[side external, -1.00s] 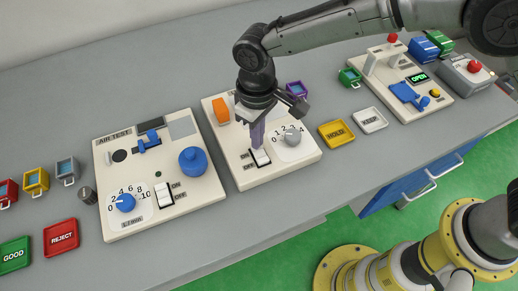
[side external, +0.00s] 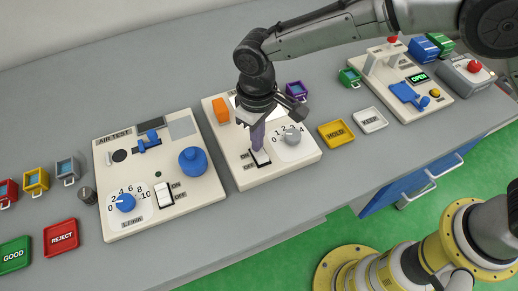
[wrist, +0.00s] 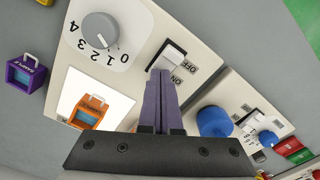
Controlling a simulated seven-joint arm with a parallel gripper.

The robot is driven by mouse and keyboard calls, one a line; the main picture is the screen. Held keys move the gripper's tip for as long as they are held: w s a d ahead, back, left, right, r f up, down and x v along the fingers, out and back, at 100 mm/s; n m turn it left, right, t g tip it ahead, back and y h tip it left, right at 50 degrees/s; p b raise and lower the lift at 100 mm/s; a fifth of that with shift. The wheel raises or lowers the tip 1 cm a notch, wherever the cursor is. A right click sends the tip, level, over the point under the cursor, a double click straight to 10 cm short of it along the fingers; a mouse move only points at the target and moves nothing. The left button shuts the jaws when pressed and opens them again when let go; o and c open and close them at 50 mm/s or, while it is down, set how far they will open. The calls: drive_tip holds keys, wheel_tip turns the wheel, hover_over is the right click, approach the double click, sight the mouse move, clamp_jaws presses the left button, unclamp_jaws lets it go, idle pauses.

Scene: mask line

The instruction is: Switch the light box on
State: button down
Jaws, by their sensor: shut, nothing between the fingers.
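The light box (side external: 236,178) is the cream unit in the middle of the bench in the side view. It has a white rocker switch (side external: 261,158) with ON and OFF labels, a grey dial (side external: 292,136), and a bright white panel (wrist: 112,92) in the wrist view. I cannot tell whether the panel is lit. My gripper (side external: 257,147) is shut and empty, pointing down with its purple fingertips at the switch. In the wrist view, the fingertips lie close beside the rocker (wrist: 172,54) at its ON side; contact is unclear. The rocker's tilt is hard to tell.
An orange mask case (wrist: 90,108) sits on the panel. The air test unit (side external: 124,222) with a blue knob stands to the left. A purple case (side external: 296,90), yellow HOLD tray (side external: 336,133) and white KEEP tray (side external: 370,120) lie right of the light box.

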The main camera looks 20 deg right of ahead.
wheel_tip(320, 180, up, 7)
idle(0.8)
drive_tip(key=shift+f, duration=0.15)
